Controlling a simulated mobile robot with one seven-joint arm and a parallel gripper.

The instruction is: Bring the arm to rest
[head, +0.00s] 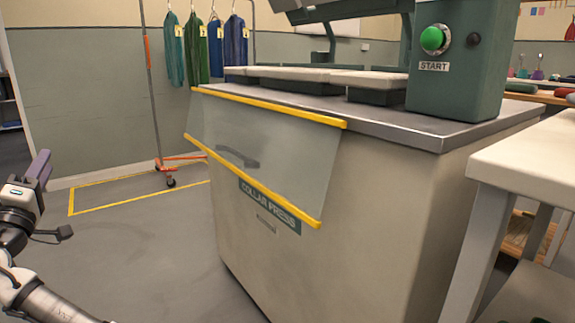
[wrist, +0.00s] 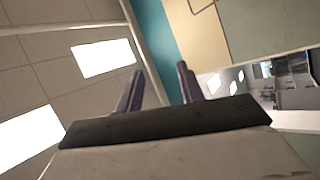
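My gripper (head: 42,166) is at the left edge of the head view, raised with its purple-grey fingers pointing up. In the wrist view my gripper (wrist: 160,82) has its two fingers apart, with nothing between them. It stands over open floor, left of the collar press (head: 310,210) and apart from it. Part of my arm shows below it at the lower left.
A clear guard flap (head: 265,155) with yellow edges hangs on the press front. A green start button (head: 432,39) is on top. A rail with several garments (head: 197,50) stands behind. A white table (head: 535,160) is at right. Floor at left is clear.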

